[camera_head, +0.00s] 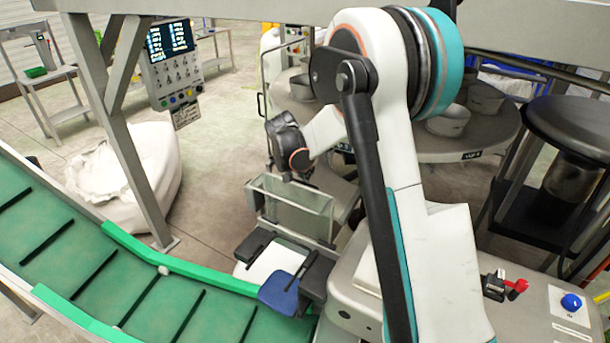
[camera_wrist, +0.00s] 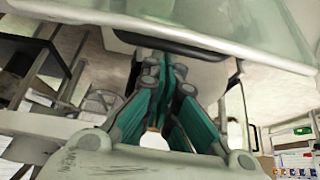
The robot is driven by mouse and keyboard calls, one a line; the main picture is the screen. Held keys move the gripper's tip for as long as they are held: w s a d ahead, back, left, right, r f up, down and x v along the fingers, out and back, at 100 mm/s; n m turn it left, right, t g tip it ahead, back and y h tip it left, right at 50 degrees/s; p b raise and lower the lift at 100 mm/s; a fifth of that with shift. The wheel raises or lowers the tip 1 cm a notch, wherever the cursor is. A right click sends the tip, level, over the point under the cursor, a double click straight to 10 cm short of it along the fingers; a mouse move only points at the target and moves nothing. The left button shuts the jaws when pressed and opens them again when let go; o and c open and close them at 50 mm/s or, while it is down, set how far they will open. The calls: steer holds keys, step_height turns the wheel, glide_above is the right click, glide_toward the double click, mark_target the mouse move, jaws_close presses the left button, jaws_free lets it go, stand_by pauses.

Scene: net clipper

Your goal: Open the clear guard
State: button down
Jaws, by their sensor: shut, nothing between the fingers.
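The clear guard (camera_head: 290,212) is a see-through, box-like panel with a pale frame, standing above the clipper's work area beside the green conveyor. In the wrist view, a large translucent panel (camera_wrist: 225,22) fills the top, with a dark curved bar (camera_wrist: 170,44) below its edge. My gripper (camera_head: 302,178) is at the guard's upper edge in the head view, its fingers small and partly hidden by my wrist. In the wrist view, my gripper's (camera_wrist: 166,62) teal fingers are together and empty, near the dark bar; I cannot tell whether they touch it.
A thin upright frame with a black handle (camera_head: 261,105) stands behind my wrist. The green conveyor (camera_head: 110,270) runs along the lower left. A round table with metal bowls (camera_head: 448,122) is behind my arm. A blue button (camera_head: 571,302) and red lever (camera_head: 517,288) are lower right.

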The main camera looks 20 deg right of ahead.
steer(key=w+d+r+v, duration=0.1)
steer(key=v, duration=0.8)
